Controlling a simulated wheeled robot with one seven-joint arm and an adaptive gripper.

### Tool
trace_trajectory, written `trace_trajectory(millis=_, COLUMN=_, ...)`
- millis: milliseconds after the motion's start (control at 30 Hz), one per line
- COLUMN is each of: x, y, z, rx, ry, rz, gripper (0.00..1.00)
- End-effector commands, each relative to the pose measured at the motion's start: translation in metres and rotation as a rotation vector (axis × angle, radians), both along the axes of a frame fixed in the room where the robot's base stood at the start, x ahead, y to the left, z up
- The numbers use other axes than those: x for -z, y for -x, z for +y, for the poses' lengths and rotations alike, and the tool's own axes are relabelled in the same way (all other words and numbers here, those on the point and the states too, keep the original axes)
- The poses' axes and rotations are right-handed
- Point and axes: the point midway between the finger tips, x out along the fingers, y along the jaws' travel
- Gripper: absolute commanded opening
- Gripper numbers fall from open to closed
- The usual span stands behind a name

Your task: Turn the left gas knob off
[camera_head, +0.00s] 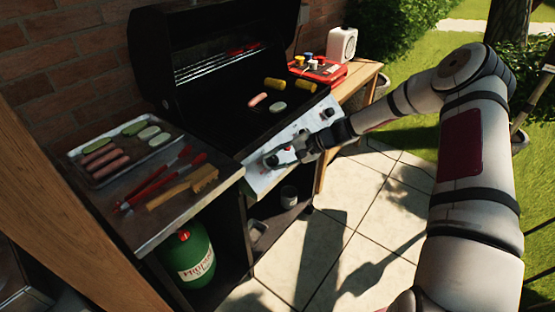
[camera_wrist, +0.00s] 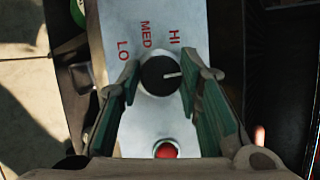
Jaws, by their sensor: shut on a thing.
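The gas knob (camera_wrist: 158,74) is round and black with a white pointer line. In the wrist view it sits on the white control panel (camera_wrist: 150,20), below the red LO, MED and HI letters. Its pointer aims to the right of the picture, near the HI side and away from LO. My gripper (camera_wrist: 160,78) has one finger on each side of the knob and is shut on it. In the head view my gripper (camera_head: 279,157) is at the left end of the grill's front panel (camera_head: 258,179). My fingers largely hide the knob there.
A red button (camera_wrist: 166,150) lies close to the knob. A left shelf carries a food tray (camera_head: 150,149), red tongs (camera_head: 160,180) and a brush (camera_head: 185,187). A green gas bottle (camera_head: 188,255) stands below. Paving in front is clear.

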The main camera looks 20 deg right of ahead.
Motion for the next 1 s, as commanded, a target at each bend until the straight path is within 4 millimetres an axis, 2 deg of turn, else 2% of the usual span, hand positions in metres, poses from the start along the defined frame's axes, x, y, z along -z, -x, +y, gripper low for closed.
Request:
trace_trajectory(millis=167, x=-0.002, y=-0.001, z=0.001, rx=-0.002, ry=-0.002, rz=-0.004, gripper=0.04)
trace_trajectory(millis=200, x=-0.002, y=-0.001, z=0.002, rx=-0.002, ry=-0.002, rz=-0.004, gripper=0.39)
trace_trajectory(millis=267, x=-0.002, y=-0.001, z=0.001, rx=-0.002, ry=-0.002, rz=-0.004, gripper=0.51)
trace_trajectory(millis=667, x=-0.004, y=0.001, z=-0.004, rx=0.0, ry=0.001, rz=-0.002, gripper=0.51)
trace_trajectory(millis=1000, x=-0.039, y=0.023, z=-0.049, rx=0.002, ry=0.004, rz=-0.004, gripper=0.51)
